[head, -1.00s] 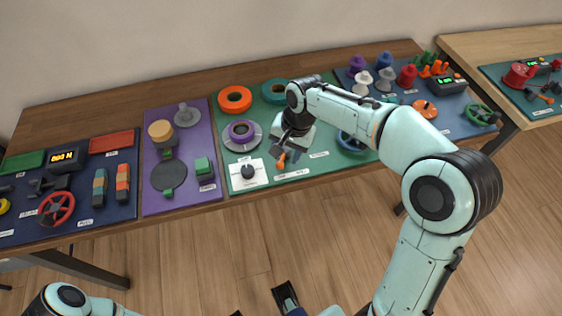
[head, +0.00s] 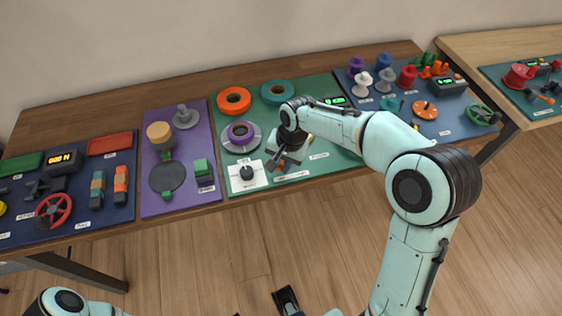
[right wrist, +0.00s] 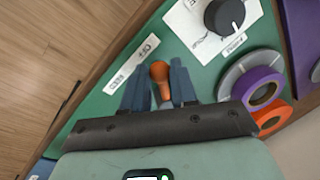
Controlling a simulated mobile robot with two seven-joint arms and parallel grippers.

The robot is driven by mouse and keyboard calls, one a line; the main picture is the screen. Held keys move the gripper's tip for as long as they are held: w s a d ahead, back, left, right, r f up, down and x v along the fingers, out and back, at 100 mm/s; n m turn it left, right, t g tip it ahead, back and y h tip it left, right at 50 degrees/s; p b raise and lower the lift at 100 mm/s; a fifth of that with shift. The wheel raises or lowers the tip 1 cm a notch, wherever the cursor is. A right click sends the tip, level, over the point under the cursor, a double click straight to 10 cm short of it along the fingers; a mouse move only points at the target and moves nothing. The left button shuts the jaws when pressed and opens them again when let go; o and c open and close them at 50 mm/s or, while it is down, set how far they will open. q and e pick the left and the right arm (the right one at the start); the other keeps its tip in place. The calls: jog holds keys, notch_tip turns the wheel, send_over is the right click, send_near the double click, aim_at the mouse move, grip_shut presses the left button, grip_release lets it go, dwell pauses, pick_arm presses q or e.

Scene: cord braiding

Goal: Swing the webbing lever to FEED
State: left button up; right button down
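The webbing lever (right wrist: 160,72) has an orange knob and stands on the green panel (right wrist: 95,118). In the head view the knob (head: 281,162) shows small and partly hidden by my right gripper (head: 278,161). In the right wrist view the blue-grey fingers of my right gripper (right wrist: 160,85) are apart, one on each side of the knob. I cannot tell whether they touch it. A white label strip (right wrist: 131,63) lies beside the lever, with OFF at one end and what looks like FEED at the other. My left gripper is not clearly in view.
A black dial (right wrist: 224,15) on a white plate (head: 261,182) is close to the lever. A purple spool (head: 240,132) and an orange ring (head: 234,101) lie behind. The table's front edge (head: 240,203) is near. The purple panel (head: 150,205) is at left.

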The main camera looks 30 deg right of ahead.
jog(key=d+n+p, duration=0.1)
jog(key=n, duration=0.1)
jog(key=s+d+n+p, duration=0.1)
jog(key=n, duration=0.1)
jog(key=shift+d+r+n+g, duration=0.1)
jog(key=shift+n+g, duration=0.3)
jog(key=d+n+p, duration=0.1)
jog(key=n, duration=0.1)
jog(key=d+n+p, duration=0.1)
jog(key=n, duration=0.1)
jog(key=shift+s+g+y, duration=0.15)
jog(key=shift+g+y, duration=0.15)
jog(key=shift+g, duration=0.1)
jog(key=shift+w+d+n+g+p, duration=0.15)
jog(key=shift+d+n+p, duration=0.3)
jog(key=shift+n, duration=0.5)
jog(key=shift+w+d+n+g+p, duration=0.15)
jog(key=shift+d+n+p, duration=0.3)
jog(key=shift+n, duration=0.5)
jog(key=shift+s, duration=0.1)
jog(key=c, duration=0.9)
grip_release()
jog(key=r, duration=0.4)
jog(key=d+r+p, duration=0.1)
jog(key=r, duration=0.3)
jog(key=d+r, duration=0.1)
jog(key=r, duration=0.4)
jog(key=shift+w+d+p, duration=0.2)
jog(key=shift+w+p, duration=0.2)
